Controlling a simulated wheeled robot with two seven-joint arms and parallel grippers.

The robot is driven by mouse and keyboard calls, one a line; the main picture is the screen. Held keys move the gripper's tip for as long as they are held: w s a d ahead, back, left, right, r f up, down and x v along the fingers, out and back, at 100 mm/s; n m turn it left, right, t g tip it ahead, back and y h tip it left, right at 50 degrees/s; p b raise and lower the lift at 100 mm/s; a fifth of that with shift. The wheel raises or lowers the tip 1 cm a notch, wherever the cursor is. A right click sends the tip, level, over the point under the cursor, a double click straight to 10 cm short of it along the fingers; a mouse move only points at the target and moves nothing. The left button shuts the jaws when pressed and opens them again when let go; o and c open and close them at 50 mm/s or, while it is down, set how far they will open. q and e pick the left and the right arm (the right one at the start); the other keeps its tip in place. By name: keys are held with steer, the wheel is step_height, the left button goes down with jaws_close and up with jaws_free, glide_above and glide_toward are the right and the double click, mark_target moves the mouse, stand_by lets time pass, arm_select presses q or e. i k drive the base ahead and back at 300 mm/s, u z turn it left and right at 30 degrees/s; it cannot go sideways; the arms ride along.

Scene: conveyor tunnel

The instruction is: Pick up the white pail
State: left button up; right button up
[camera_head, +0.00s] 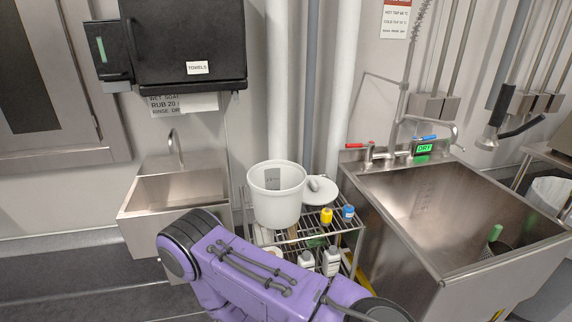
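The white pail (275,208) stands upright on the top shelf of a wire rack (346,228), between the two sinks. Its mouth is open and faces up, and a grey patch shows on the inside wall. A purple arm link of mine crosses the lower middle of the view, in front of the rack and below the pail. Neither of my grippers shows in this view. I see nothing holding the pail.
A white round lid (320,191), a yellow bottle (326,215) and a blue bottle (348,212) are right of the pail. White bottles (331,261) sit lower. A small sink (178,190) is left; a large sink (400,235) is right. A towel dispenser (188,40) hangs above.

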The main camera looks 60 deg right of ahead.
mark_target(276, 186)
steer(key=z, duration=0.7)
steer(key=i, duration=0.75)
steer(key=z, duration=0.85)
